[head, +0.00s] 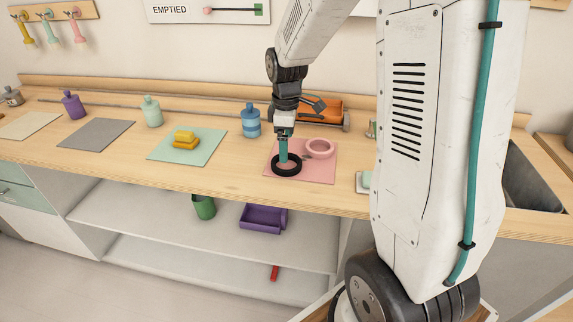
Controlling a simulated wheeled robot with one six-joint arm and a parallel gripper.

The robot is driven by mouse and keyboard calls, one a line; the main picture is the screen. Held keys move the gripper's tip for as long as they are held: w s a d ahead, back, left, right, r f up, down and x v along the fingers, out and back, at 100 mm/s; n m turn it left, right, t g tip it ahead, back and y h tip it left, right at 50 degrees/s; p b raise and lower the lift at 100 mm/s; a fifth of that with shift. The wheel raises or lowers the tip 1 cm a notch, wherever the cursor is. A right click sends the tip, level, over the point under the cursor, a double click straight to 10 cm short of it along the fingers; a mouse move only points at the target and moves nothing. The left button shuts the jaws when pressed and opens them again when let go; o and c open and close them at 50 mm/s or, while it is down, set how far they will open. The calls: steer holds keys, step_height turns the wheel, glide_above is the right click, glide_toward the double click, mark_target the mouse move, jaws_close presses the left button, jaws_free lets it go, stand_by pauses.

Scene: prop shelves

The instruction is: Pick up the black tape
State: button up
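The black tape (287,172) is a dark ring lying flat on the left part of a pink mat (322,176) on the wooden counter. My gripper (283,159) points down from above, and its teal fingers reach to the tape's ring. I cannot tell whether they touch the tape, or whether the fingers are open or shut. A pink tape roll (320,149) lies on the same mat, just right of and behind the black tape. The far rim of the black tape is partly hidden by the fingers.
A blue bottle (251,120) stands left of the mat, and an orange dustpan-like thing (320,109) lies behind it. A green mat (162,154) with yellow blocks (185,140) is further left. My arm covers the right side. Open shelves (150,215) lie below the counter edge.

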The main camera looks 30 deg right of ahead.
mark_target(287, 167)
step_height(287, 167, down, 6)
steer(key=shift+f, duration=0.1)
steer(key=c, duration=1.1)
